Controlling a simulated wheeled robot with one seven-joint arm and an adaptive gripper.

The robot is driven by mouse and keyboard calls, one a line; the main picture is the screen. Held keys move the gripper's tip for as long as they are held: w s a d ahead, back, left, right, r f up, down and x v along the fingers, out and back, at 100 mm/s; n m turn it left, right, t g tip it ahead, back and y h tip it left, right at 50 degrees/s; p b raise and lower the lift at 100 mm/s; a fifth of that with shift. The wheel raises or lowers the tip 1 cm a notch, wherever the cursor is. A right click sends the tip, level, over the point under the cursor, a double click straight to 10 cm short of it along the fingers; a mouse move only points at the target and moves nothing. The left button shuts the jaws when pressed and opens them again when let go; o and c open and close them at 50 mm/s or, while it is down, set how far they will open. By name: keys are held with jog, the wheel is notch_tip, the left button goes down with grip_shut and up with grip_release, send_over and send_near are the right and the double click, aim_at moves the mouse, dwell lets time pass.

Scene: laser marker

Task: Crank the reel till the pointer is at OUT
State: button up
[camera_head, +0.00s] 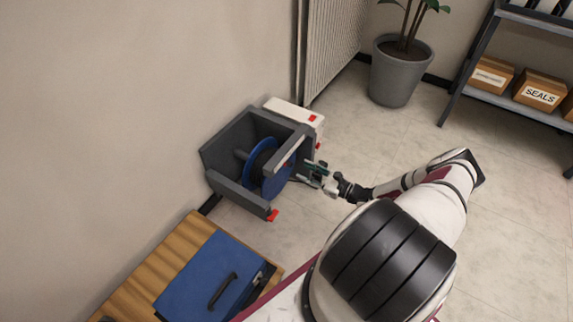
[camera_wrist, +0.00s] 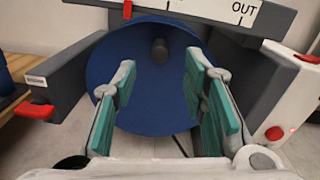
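The reel (camera_head: 270,178) has a blue disc in a dark grey frame fixed by the wall; the disc also fills the middle of the wrist view (camera_wrist: 150,105). A dark round crank knob (camera_wrist: 159,50) stands out from the disc's upper part. A white scale (camera_wrist: 205,10) above carries the word OUT at its right end. A red pointer (camera_wrist: 127,9) is at the scale's left, away from OUT. My gripper (camera_wrist: 160,72) is open, its green-padded fingers facing the disc on either side of the knob's line. I cannot tell whether the knob is between them in depth.
A white box (camera_wrist: 290,95) with red parts adjoins the frame on the right. A red latch-like part (camera_wrist: 35,110) is at the frame's left. A blue case (camera_head: 215,280) lies on a wooden bench (camera_head: 150,270). A potted plant (camera_head: 393,72) and shelf stand farther back; the floor between is clear.

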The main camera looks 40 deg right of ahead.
jog(key=b+x, duration=0.2)
jog(key=x, duration=0.6)
jog(key=shift+w+a, duration=0.2)
jog(key=shift+w, duration=0.05)
jog(key=shift+c, duration=0.5)
grip_shut()
